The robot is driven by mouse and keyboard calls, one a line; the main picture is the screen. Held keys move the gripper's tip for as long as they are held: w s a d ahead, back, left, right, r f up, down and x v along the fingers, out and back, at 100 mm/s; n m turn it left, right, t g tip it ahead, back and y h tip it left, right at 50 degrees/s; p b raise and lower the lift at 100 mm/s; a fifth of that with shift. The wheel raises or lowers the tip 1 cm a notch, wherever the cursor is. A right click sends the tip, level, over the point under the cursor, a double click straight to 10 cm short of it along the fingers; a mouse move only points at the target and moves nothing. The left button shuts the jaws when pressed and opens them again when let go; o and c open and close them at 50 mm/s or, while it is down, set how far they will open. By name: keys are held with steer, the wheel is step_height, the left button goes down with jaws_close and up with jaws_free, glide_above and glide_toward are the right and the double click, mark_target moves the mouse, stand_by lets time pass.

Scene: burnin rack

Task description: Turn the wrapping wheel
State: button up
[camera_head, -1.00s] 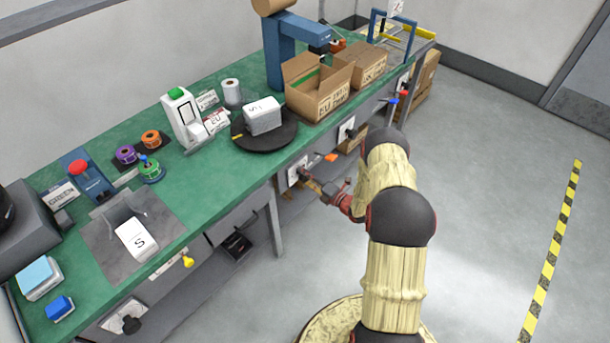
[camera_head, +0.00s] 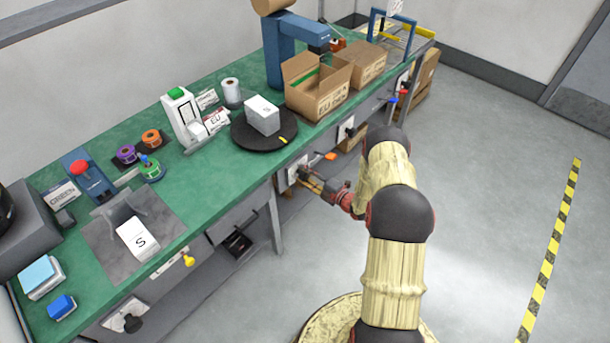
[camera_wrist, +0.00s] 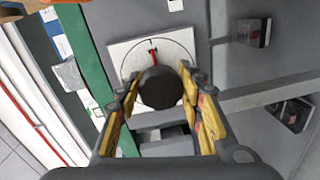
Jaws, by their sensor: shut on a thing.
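A round black knob (camera_wrist: 160,88) sits on a white plate (camera_wrist: 118,50) with a circular line, in the wrist view. A red pointer (camera_wrist: 153,56) stands at the knob's upper edge. My gripper (camera_wrist: 161,78) is shut on the knob, its yellow-padded fingers on either side. In the head view my gripper (camera_head: 312,187) is at the white plate (camera_head: 296,168) on the bench front; the knob is hidden there. Above it on the bench, a black turntable (camera_head: 248,137) carries a white box (camera_head: 263,116). A yellow mark (camera_head: 283,140) is at the turntable's right edge.
The green bench top (camera_head: 190,205) holds a label printer (camera_head: 181,115), an open carton (camera_head: 319,92) and tape rolls. A grey bench leg (camera_head: 274,225) stands left of my gripper. Another plate with a knob (camera_head: 346,130) is to the right. The floor at right is clear.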

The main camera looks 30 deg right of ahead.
steer(key=shift+s+a+f, duration=0.1)
steer(key=shift+f, duration=0.05)
steer(key=o, duration=1.2)
steer(key=shift+c, duration=0.2)
steer(key=v, duration=1.2)
